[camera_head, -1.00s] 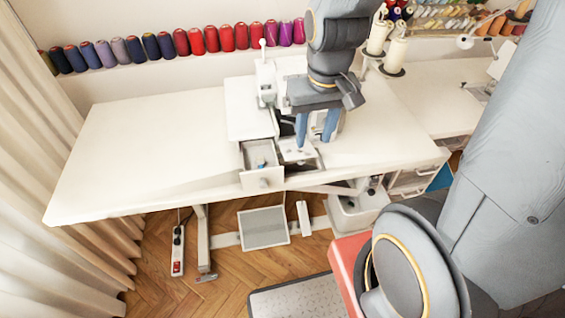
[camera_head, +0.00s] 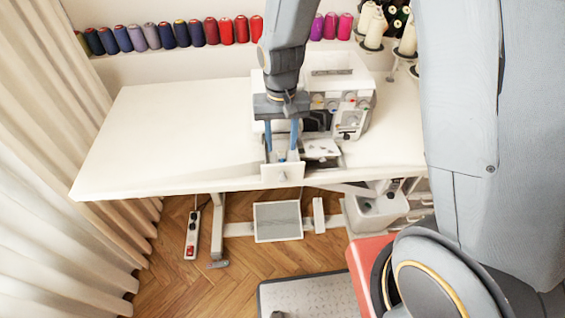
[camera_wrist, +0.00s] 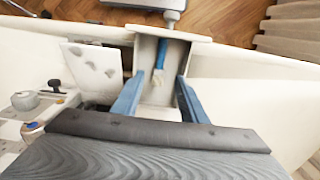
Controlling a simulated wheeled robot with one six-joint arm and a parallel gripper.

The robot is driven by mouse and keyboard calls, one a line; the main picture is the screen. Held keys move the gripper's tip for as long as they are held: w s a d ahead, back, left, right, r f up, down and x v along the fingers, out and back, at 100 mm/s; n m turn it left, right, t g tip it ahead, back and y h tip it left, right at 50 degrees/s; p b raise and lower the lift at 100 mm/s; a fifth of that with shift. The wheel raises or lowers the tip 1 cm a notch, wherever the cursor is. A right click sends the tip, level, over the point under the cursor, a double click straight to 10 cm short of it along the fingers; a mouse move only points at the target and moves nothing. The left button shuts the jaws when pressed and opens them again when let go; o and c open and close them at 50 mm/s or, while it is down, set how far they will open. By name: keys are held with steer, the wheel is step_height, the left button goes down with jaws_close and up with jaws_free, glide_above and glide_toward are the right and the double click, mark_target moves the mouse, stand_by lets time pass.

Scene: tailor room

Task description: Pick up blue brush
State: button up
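The blue brush (camera_wrist: 161,54) lies in a small open white drawer (camera_wrist: 143,50) at the front of the sewing machine. Its handle is blue and its pale tip (camera_wrist: 157,77) points toward my gripper in the wrist view. In the head view the drawer front (camera_head: 283,173) stands out at the table's front edge, and the brush there is too small to make out clearly. My gripper (camera_wrist: 160,77) is open, its two blue fingers apart on either side of the brush's line, with nothing between them. In the head view my gripper (camera_head: 281,149) is over the drawer.
The white sewing machine (camera_head: 328,85) stands right behind and beside my gripper. A light plate (camera_wrist: 95,66) is next to the drawer. The white table (camera_head: 170,135) is clear on the left. Thread spools (camera_head: 197,33) line the back.

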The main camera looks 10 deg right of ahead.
mark_target(282, 157)
steer(key=shift+d+f+p, duration=0.1)
steer(key=shift+f+p, duration=0.7)
steer(key=shift+f, duration=1.6)
steer(key=shift+c, duration=0.4)
jaws_close()
